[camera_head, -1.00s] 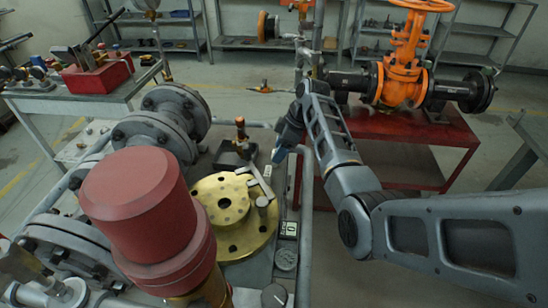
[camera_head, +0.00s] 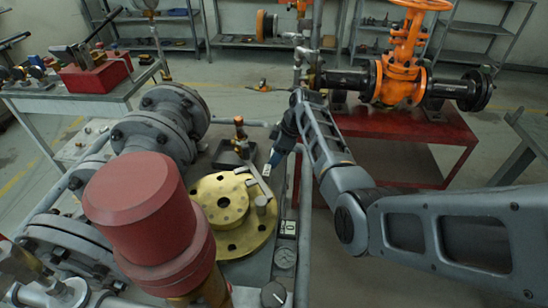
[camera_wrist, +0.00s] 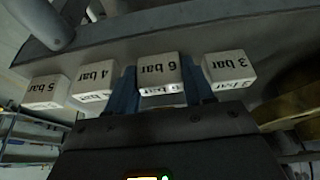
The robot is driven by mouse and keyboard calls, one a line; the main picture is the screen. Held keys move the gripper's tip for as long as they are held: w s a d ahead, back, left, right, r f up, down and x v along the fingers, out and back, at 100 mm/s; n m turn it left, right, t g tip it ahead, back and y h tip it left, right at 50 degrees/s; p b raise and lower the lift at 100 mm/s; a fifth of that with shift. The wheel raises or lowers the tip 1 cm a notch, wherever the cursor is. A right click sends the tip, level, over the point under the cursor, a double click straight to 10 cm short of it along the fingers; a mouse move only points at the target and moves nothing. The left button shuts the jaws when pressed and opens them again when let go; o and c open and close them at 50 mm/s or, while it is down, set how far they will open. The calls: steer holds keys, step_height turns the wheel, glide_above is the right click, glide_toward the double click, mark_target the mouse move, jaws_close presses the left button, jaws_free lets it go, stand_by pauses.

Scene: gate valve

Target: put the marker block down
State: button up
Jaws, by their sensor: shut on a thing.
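In the wrist view the white marker block lettered "6 bar" (camera_wrist: 158,72) sits between the two blue fingers of my gripper (camera_wrist: 160,88), which is shut on it. Its lettering appears upside down. It is in line with the other blocks, over a grey surface; I cannot tell if it touches that surface. In the head view my gripper (camera_head: 271,164) points down beside the brass flange (camera_head: 232,240), at the right side of the grey bench. The held block is too small to make out clearly there.
White blocks lettered "5 bar" (camera_wrist: 46,91), "4 bar" (camera_wrist: 93,80) and "3 bar" (camera_wrist: 229,70) flank the held one. In the head view a red-capped cylinder (camera_head: 140,205) stands in front of the flange. A pipe rail (camera_head: 304,230) runs along the bench's right edge.

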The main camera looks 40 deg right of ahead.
steer(key=shift+r, duration=0.5)
steer(key=v, duration=0.2)
steer(key=b+v, duration=0.1)
steer(key=shift+w+d+r, duration=0.2)
steer(key=shift+w+r, duration=0.05)
steer(key=shift+r, duration=0.15)
steer(key=s+d+r+b, duration=0.1)
steer(key=s+d+r, duration=0.4)
steer(key=d, duration=0.4)
steer(key=shift+r+b, duration=0.35)
steer(key=shift+r, duration=0.35)
steer(key=shift+s+d, duration=0.1)
